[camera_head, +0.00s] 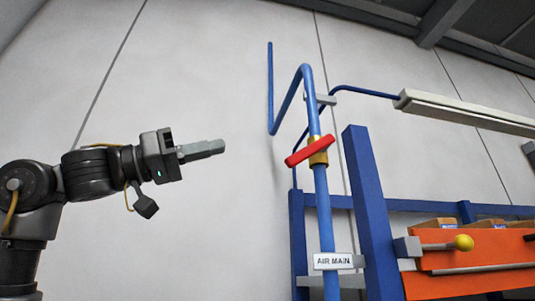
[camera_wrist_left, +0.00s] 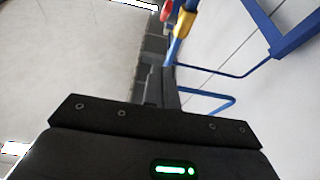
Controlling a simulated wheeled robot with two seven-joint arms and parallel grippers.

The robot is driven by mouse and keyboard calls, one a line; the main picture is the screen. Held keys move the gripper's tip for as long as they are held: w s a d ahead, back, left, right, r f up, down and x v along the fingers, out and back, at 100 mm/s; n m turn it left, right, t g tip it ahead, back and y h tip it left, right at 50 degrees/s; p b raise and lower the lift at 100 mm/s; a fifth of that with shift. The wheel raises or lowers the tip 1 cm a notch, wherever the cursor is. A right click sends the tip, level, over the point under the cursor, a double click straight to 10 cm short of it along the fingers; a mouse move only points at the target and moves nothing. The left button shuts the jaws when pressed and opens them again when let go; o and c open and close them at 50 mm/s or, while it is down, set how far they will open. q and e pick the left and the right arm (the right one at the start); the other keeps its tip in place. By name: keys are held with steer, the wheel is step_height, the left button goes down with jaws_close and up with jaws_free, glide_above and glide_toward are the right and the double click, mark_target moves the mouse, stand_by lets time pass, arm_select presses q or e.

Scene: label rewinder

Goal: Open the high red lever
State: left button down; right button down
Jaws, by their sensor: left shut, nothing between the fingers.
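The red lever (camera_head: 310,151) sits on a brass valve (camera_head: 319,159) high on a vertical blue pipe (camera_head: 325,215). The lever lies across the pipe, slightly tilted, its right end higher. My left gripper (camera_head: 222,146) is left of the lever at about the same picture height, apart from it, pointing right. Its fingers are shut and empty. In the left wrist view, the red lever (camera_wrist_left: 166,11) and brass valve (camera_wrist_left: 185,23) show at the top, beyond my gripper fingers (camera_wrist_left: 154,48); part of the lever is cut off. My right gripper is not in view.
An "AIR MAIN" sign (camera_head: 333,261) is lower on the pipe. A blue post (camera_head: 368,205) and an orange rack beam (camera_head: 470,255) with a yellow-knobbed lever (camera_head: 463,243) stand at right. A bent blue pipe (camera_head: 270,90) rises left of the valve. The space between gripper and lever looks clear.

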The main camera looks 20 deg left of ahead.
mark_target(308, 153)
arm_select(q)
steer(key=w+d+p, duration=0.6)
steer(key=d+p, duration=0.1)
steer(key=d, duration=0.2)
steer(key=shift+w+d+r+p, duration=0.15)
steer(key=shift+d+p, duration=0.15)
steer(key=shift+d, duration=0.05)
steer(key=shift+d, duration=0.1)
